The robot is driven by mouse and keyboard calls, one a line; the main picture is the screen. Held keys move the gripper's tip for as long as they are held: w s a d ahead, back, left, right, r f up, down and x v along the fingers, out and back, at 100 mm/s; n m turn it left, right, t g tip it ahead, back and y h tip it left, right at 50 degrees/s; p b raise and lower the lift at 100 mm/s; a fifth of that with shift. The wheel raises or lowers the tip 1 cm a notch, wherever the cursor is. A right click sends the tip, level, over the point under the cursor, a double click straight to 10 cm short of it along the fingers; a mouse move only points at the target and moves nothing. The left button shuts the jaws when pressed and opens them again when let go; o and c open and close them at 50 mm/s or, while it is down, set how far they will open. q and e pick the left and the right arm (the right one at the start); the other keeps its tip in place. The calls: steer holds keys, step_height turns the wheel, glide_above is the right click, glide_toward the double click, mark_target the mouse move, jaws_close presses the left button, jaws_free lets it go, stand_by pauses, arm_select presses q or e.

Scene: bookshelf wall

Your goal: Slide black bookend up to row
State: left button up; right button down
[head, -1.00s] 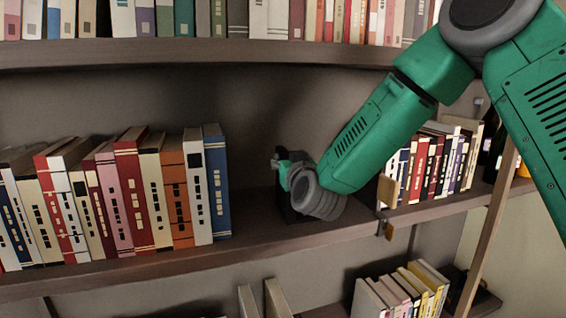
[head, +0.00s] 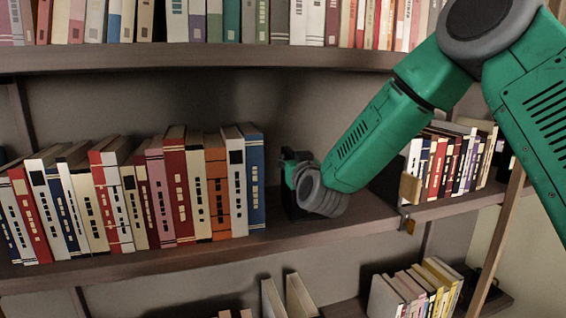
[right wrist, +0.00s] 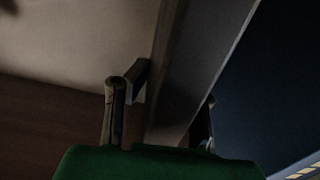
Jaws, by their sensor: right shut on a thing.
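The black bookend (head: 287,203) stands upright on the middle shelf, just right of the row of books (head: 170,195). A narrow gap shows between it and the blue book (head: 257,185) at the row's right end. My right gripper (head: 292,165) is shut on the bookend and partly covers it. In the right wrist view the bookend's dark plate (right wrist: 195,75) runs between the two fingers (right wrist: 165,108), with the dark blue book cover (right wrist: 280,80) to its right. My left gripper is not in view.
The shelf board (head: 345,225) is bare to the right of the bookend. Further right stand a small wooden block (head: 410,188) at the shelf edge and another group of books (head: 455,160). An upper shelf (head: 220,57) full of books runs above.

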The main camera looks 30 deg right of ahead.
steer(key=shift+d, duration=0.35)
steer(key=c, duration=1.3)
jaws_free()
steer(key=shift+d+f, duration=0.1)
steer(key=shift+w+a+v, duration=0.3)
steer(key=shift+a+v, duration=0.7)
steer(key=shift+v, duration=5.2)
steer(key=s+a+f+n+g+y+b, duration=0.1)
steer(key=s+a+f+g, duration=0.15)
steer(key=f, duration=0.75)
steer(key=s+a+f+n+g+y+b, duration=0.1)
steer(key=s+f+g+y+b, duration=0.15)
steer(key=f, duration=0.75)
steer(key=s+a+f+n+g+y, duration=0.15)
steer(key=s+f, duration=0.25)
steer(key=f, duration=0.6)
arm_select(q)
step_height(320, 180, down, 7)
steer(key=b, duration=0.3)
steer(key=shift+b, duration=0.4)
arm_select(e)
steer(key=s+f+g, duration=0.5)
steer(key=s+f, duration=0.5)
steer(key=s, duration=0.2)
steer(key=s+a+f+g, duration=0.1)
steer(key=s+f+g, duration=0.4)
steer(key=s+f, duration=0.5)
steer(key=s, duration=0.3)
steer(key=shift+a+f, duration=0.3)
